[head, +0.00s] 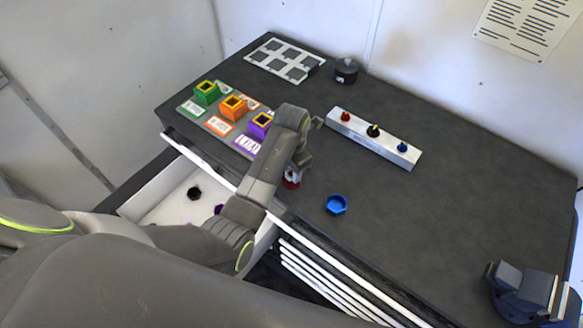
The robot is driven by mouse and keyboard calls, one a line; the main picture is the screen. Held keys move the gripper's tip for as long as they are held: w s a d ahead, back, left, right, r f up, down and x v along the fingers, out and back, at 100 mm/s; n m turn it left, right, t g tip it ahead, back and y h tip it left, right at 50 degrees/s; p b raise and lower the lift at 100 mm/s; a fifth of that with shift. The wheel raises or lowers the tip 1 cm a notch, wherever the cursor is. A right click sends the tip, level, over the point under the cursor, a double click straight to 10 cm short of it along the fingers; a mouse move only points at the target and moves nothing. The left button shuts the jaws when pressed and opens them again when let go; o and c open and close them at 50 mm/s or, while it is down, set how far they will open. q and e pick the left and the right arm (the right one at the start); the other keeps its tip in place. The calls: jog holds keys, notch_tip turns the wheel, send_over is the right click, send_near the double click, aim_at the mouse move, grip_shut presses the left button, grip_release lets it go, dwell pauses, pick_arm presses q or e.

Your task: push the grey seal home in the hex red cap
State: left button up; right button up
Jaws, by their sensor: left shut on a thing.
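The hex red cap (291,182) is near the front edge of the dark worktop, partly hidden by my left gripper. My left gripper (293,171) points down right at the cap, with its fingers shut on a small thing. That thing is mostly hidden by the gripper and looks to be the grey seal. I cannot make out how deep the seal sits in the cap. My right gripper is not in view.
A blue hex cap (337,204) lies to the right. Behind are a pale block with knobs (374,138), coloured square holders (232,107), a white grid (285,60) and a dark round pot (346,70). An open drawer (165,205) is below the edge; a vise (527,292) is at right.

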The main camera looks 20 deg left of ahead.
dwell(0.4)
pick_arm(q)
jog(key=o, duration=1)
jog(key=shift+o, duration=0.6)
jog(key=shift+o, duration=1.1)
jog(key=shift+r, duration=3)
